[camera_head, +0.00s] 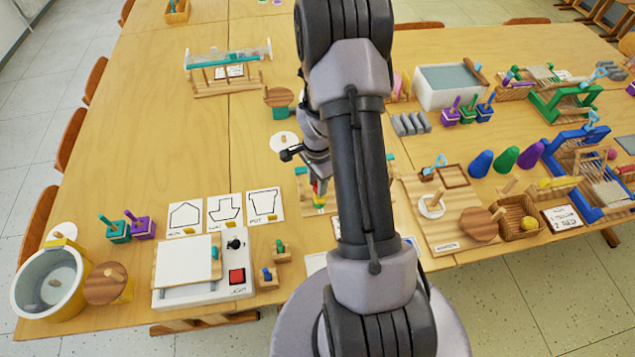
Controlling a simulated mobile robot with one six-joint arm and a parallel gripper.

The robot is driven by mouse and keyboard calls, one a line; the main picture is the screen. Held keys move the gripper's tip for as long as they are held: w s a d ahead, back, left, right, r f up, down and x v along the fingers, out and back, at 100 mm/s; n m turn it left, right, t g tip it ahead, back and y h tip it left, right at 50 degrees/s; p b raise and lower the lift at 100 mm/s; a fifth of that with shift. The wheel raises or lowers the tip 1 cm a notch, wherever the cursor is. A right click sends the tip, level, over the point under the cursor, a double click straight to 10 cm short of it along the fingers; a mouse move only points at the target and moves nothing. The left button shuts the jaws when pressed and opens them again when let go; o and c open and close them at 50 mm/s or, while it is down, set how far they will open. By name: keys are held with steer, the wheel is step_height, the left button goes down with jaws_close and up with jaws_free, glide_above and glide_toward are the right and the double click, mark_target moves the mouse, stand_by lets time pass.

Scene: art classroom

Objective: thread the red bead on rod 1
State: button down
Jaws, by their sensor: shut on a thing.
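My gripper (319,174) is partly hidden behind my own arm, near the middle of the table. It points down and is shut on a small red thing, which looks like the red bead (316,180). Small yellow and green pieces show just below it, above a light wooden base (309,210) that is mostly covered by my arm. I take this base to be the rod stand. The rods and their numbers cannot be made out. Whether the bead is around a rod or only above one cannot be told.
Drawing cards (225,211) and a white box with a red button (203,272) lie left of the stand. A wooden board with discs (450,210) is to the right. A white disc (284,141) is behind. The table's left middle is clear.

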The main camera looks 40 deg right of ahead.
stand_by(0.3)
steer(key=c, duration=0.9)
jaws_free()
steer(key=shift+c, duration=0.2)
step_height(320, 180, up, 17)
steer(key=p, duration=0.4)
steer(key=shift+r+p, duration=0.2)
steer(key=shift+p, duration=0.15)
